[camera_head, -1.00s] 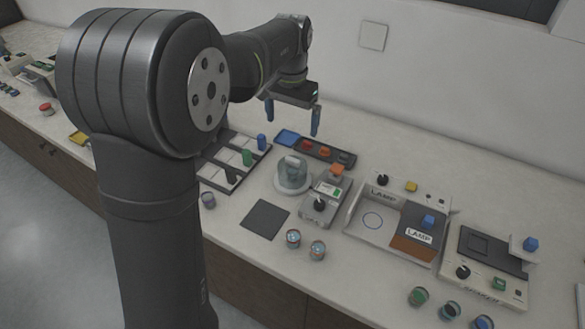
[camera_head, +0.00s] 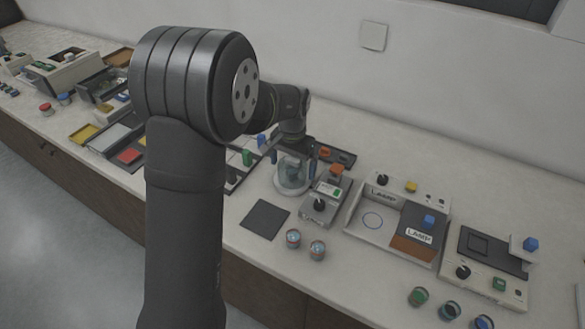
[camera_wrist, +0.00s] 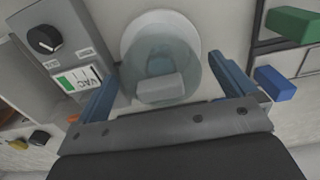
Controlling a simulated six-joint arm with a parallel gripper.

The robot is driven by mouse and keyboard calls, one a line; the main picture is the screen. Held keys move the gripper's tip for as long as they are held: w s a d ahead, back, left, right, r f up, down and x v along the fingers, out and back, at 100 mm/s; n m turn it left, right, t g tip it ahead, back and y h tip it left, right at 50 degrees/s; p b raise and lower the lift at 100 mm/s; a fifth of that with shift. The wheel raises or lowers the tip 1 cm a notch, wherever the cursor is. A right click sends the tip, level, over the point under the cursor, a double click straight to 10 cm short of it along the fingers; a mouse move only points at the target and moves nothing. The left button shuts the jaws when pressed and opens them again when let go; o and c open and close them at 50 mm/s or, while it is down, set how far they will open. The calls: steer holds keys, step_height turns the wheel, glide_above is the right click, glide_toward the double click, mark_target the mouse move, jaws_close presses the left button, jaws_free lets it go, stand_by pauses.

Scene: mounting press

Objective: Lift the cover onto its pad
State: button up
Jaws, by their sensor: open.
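The cover is a clear, bluish dome (camera_head: 292,180) with a pale block-like handle on top, standing on a round white base. It also shows in the wrist view (camera_wrist: 150,57), with its handle (camera_wrist: 162,88) toward my gripper. The pad looks to be the dark grey square (camera_head: 265,219) on the counter, in front and left of the dome; it is bare. My gripper (camera_wrist: 165,70) is open above the cover, a blue finger on either side of the handle with gaps showing. In the head view my gripper (camera_head: 292,164) partly hides the dome's top.
A grey VAC box (camera_head: 322,203) with a knob stands close right of the dome. A tray with green and blue blocks (camera_head: 247,157) lies close on the left. Two small jars (camera_head: 305,244) stand right of the pad. LAMP panels (camera_head: 400,222) are farther right.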

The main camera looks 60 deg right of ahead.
mark_target(293, 159)
steer(key=shift+f, duration=0.75)
steer(key=c, duration=1)
steer(key=shift+r, duration=0.1)
step_height(293, 159, up, 4)
steer(key=shift+r, duration=0.2)
steer(key=s+a+r, duration=0.3)
steer(key=s+r, duration=0.3)
steer(key=s, duration=0.4)
steer(key=s+a, duration=0.1)
steer(key=a, duration=1.3)
steer(key=w+f, duration=0.2)
steer(key=w, duration=0.1)
steer(key=w+d+f, duration=0.1)
steer(key=w+f, duration=0.2)
steer(key=w, duration=0.1)
steer(key=w+d+f, duration=0.1)
steer(key=w+f, duration=0.1)
steer(key=w, duration=0.2)
steer(key=shift+f, duration=2.25)
